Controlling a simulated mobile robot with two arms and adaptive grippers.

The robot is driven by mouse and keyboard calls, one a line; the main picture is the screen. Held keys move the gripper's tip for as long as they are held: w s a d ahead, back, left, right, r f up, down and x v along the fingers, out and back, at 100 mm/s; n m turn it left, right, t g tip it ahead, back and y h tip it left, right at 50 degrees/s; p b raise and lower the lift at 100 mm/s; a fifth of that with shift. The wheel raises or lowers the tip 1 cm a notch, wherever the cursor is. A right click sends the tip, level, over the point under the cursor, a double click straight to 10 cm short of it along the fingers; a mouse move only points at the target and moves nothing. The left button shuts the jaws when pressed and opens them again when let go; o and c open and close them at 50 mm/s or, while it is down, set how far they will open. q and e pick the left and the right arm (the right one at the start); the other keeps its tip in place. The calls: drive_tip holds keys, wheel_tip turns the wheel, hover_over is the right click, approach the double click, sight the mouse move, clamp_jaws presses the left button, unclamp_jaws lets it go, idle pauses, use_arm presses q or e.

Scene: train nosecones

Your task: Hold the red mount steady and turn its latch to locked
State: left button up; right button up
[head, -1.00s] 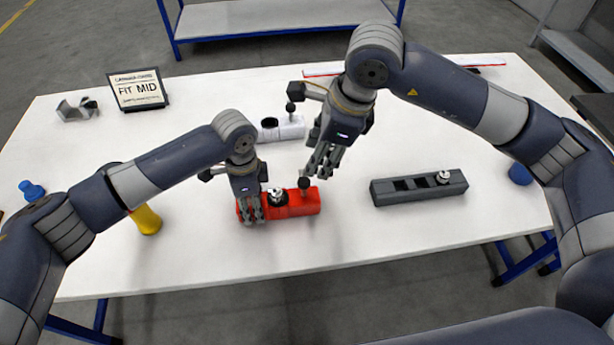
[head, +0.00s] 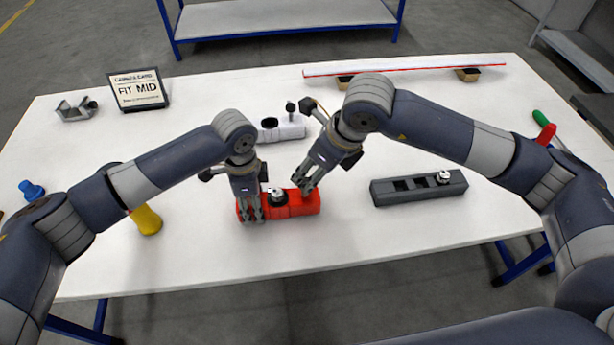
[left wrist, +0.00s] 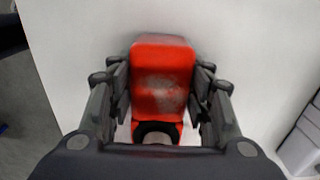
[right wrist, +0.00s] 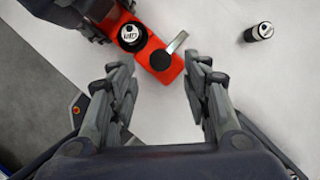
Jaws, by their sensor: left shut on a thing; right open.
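The red mount (head: 300,204) lies on the white table near the front edge. My left gripper (head: 250,217) is shut on its left end; the left wrist view shows the red block (left wrist: 162,80) between the fingers. In the right wrist view the mount (right wrist: 131,18) carries a round black-and-silver fitting (right wrist: 131,36) and the latch (right wrist: 176,43), a silver lever by a black knob. My right gripper (head: 306,190) is open over the mount's right end. In the right wrist view, its fingers (right wrist: 155,80) point towards the latch, without visible contact. In the head view it hides the latch.
A white mount (head: 285,129) stands behind the red one. A grey block with square recesses (head: 395,195) lies to the right. A yellow item (head: 147,220) is at left, and a sign reading FIT MID (head: 139,91) is at back left. The table's front middle is clear.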

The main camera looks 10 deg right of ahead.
sight(304, 181)
drive_tip(key=shift+x, duration=2.2)
drive_tip(key=shift+c, duration=0.5)
clamp_jaws()
